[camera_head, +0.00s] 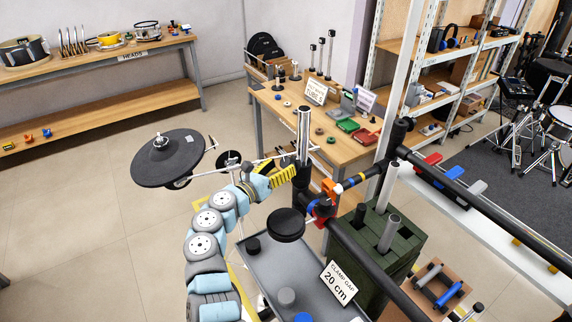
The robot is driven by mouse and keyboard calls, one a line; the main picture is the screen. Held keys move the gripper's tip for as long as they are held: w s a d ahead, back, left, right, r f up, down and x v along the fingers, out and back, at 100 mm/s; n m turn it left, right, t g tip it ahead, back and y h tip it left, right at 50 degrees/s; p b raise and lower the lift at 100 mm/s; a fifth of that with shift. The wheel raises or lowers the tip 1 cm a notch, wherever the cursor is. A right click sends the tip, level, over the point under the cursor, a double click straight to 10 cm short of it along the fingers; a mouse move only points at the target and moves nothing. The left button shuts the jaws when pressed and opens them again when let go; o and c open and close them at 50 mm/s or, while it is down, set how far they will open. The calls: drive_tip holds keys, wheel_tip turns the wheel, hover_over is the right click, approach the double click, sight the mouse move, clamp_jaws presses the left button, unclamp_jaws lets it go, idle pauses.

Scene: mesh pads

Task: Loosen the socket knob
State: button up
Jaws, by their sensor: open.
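My light-blue and grey arm reaches up from the bottom. My gripper (284,177), apparently the yellow piece with dark stripes, is open close to the left side of a black clamp (301,182) on an upright metal post (303,135). I cannot tell which small part is the socket knob. The fingertips are too small to make out, and no contact is clear.
A black cymbal pad (168,157) is at the left. Below the clamp are a round black pad (286,224), a grey tray (262,262) and a "CLAMP GAP 20 cm" sign (338,283). Black rails (480,207) and a green crate (400,240) crowd the right. The left floor is clear.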

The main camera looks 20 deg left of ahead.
drive_tip(key=shift+x, duration=1.35)
drive_tip(key=c, duration=1.2)
